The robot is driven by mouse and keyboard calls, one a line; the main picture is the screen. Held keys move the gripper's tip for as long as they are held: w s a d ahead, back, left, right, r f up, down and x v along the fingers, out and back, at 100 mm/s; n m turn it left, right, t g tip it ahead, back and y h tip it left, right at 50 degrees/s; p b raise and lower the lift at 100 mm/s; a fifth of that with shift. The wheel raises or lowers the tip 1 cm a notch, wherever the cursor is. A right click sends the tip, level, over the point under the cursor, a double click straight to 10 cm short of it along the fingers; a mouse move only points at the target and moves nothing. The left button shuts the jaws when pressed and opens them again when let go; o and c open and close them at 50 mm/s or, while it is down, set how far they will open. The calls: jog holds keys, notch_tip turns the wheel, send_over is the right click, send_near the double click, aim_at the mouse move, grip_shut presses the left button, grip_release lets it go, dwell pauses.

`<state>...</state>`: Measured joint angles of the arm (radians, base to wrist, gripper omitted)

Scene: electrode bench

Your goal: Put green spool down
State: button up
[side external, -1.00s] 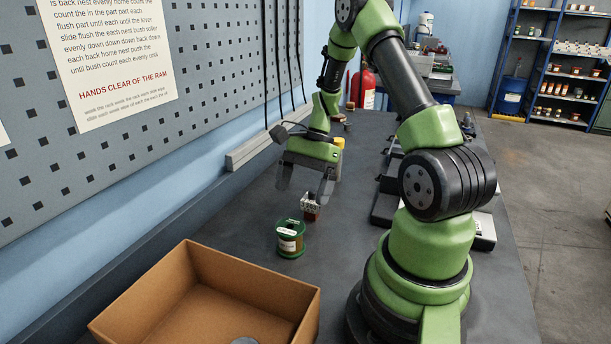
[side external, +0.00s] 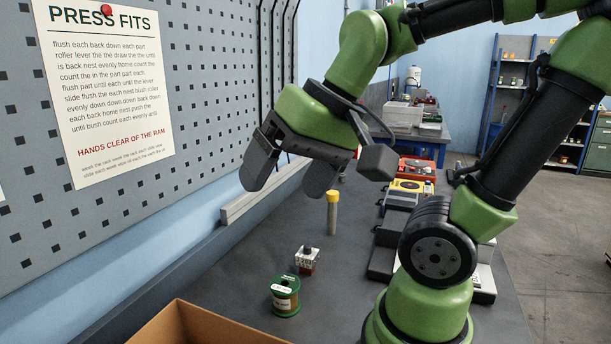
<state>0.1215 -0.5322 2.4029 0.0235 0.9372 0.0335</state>
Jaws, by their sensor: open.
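The green spool (side external: 285,297) stands upright on the dark bench top (side external: 225,285), just behind the cardboard box. It has a pale label on its side and a green top flange. My gripper (side external: 290,185) is open and empty, raised well above the bench and tilted. It is above and behind the spool, clear of it.
A small clear-and-brown block-like part (side external: 307,260) stands right behind the spool. A yellow-capped cylinder (side external: 332,212) stands farther back. The open cardboard box (side external: 190,325) is at the front. Yellow (side external: 410,187) and red (side external: 417,170) devices line the right side.

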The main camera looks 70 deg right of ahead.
jog(key=shift+s+a+r+n+t, duration=0.2)
jog(key=shift+s+a+n+t, duration=0.2)
jog(key=shift+s+n, duration=0.25)
jog(key=shift+s+a+r+n+t, duration=0.15)
jog(key=shift+s+a+n+t, duration=0.25)
jog(key=shift+s, duration=0.3)
